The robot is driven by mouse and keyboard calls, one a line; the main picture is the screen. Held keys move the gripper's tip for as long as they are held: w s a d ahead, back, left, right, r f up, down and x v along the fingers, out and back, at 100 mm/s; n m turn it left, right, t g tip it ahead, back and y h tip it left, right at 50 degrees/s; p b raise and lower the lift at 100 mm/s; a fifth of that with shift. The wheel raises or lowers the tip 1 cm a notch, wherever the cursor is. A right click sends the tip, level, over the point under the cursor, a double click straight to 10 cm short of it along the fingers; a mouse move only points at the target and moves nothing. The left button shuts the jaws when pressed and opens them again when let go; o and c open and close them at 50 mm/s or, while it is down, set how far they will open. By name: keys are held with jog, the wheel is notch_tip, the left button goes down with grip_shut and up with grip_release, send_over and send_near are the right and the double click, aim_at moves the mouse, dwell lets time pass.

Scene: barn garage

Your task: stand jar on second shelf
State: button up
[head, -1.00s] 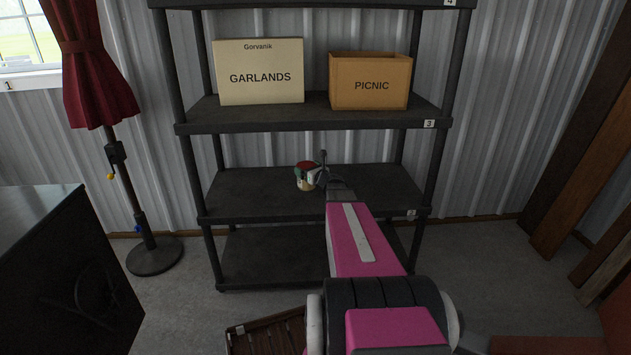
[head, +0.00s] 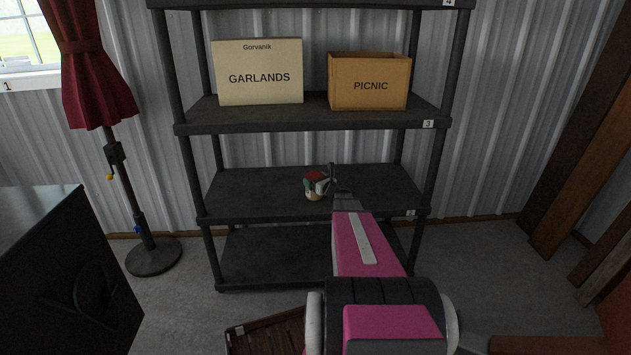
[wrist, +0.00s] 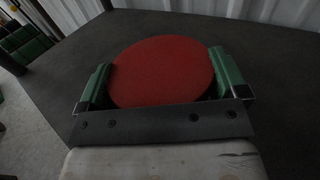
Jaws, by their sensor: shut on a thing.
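The jar (head: 312,194) has a red lid and a pale lower body. My gripper (head: 319,184) is shut on it at the lid end, with the jar over the second shelf (head: 255,190), towards its front edge. In the wrist view the round red lid of the jar (wrist: 163,72) lies between the two green finger pads of my gripper (wrist: 160,82). The jar looks close to upright. I cannot tell whether its base touches the shelf. My gripper hides part of the jar's right side.
The second shelf is otherwise bare. Above it, the third shelf (head: 300,118) holds a GARLANDS box (head: 257,90) and a PICNIC box (head: 369,97). Dark posts stand at the shelf unit's corners. A folded red parasol (head: 85,70) stands left. A brown crate (head: 265,335) is on the floor.

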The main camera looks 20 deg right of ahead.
jog(key=shift+f, duration=0.1)
jog(key=o, duration=0.7)
jog(key=shift+o, duration=0.2)
